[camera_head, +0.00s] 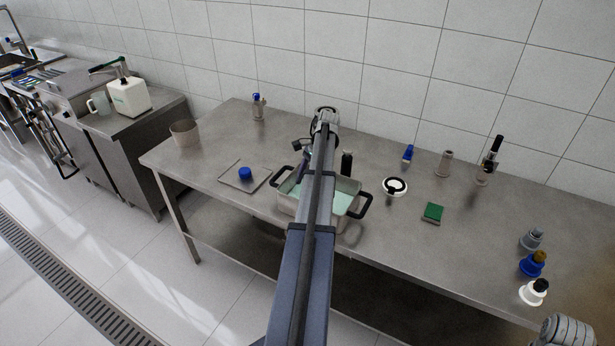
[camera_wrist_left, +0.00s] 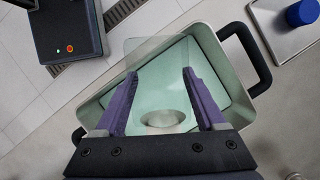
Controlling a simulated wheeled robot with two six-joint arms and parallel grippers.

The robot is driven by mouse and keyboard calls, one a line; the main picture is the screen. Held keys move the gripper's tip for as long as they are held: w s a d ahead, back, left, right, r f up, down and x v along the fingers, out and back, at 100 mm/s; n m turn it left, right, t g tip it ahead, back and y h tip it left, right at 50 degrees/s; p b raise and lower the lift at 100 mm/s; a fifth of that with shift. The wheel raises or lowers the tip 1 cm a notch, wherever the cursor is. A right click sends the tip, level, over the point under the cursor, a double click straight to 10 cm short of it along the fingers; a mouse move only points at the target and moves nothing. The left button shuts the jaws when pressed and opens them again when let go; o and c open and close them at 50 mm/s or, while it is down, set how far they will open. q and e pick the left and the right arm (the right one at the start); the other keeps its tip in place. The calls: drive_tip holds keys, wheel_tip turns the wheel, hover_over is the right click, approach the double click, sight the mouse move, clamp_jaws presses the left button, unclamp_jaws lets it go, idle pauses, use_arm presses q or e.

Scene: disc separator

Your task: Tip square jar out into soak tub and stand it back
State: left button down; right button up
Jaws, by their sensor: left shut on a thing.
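The soak tub (camera_head: 288,206) is a metal tub with black handles and pale green liquid, standing near the table's front edge. It fills most of the left wrist view (camera_wrist_left: 232,57). My left gripper (camera_wrist_left: 158,78) is over the tub, its purple fingers shut on the clear square jar (camera_wrist_left: 150,46). The see-through jar is hard to tell from the liquid behind it. A round pale shape shows between the fingers. I cannot tell the jar's exact tilt or contents. In the head view my left arm hides the jar and part of the tub. My right gripper is not in view.
A dark bottle (camera_head: 346,163) stands behind the tub. A white ring-shaped item (camera_head: 394,187) and a green sponge (camera_head: 433,212) lie to the right. Bare table lies between tray and beaker (camera_head: 184,133).

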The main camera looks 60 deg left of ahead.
use_arm(q)
drive_tip(key=shift+w+f, duration=0.1)
drive_tip(key=shift+w, duration=0.05)
drive_tip(key=shift+d+r+t+p, duration=0.1)
drive_tip(key=shift+r+t+p, duration=0.3)
drive_tip(key=shift+t+p, duration=0.6)
drive_tip(key=shift+t, duration=0.8)
drive_tip(key=shift+w+t, duration=0.2)
drive_tip(key=shift+t, duration=0.6)
drive_tip(key=t, duration=0.1)
drive_tip(key=t+b, duration=0.1)
drive_tip(key=shift+w+f+t, duration=0.15)
drive_tip(key=shift+w+t, duration=0.15)
drive_tip(key=shift+w, duration=0.05)
drive_tip(key=t+b, duration=0.3)
drive_tip(key=w+t+b, duration=0.1)
drive_tip(key=t+b, duration=0.2)
drive_tip(key=b, duration=0.1)
drive_tip(key=w+t+b, duration=0.1)
drive_tip(key=t+b, duration=0.2)
drive_tip(key=shift+w+r+h, duration=0.15)
drive_tip(key=shift+r+h, duration=0.25)
drive_tip(key=shift+r, duration=0.3)
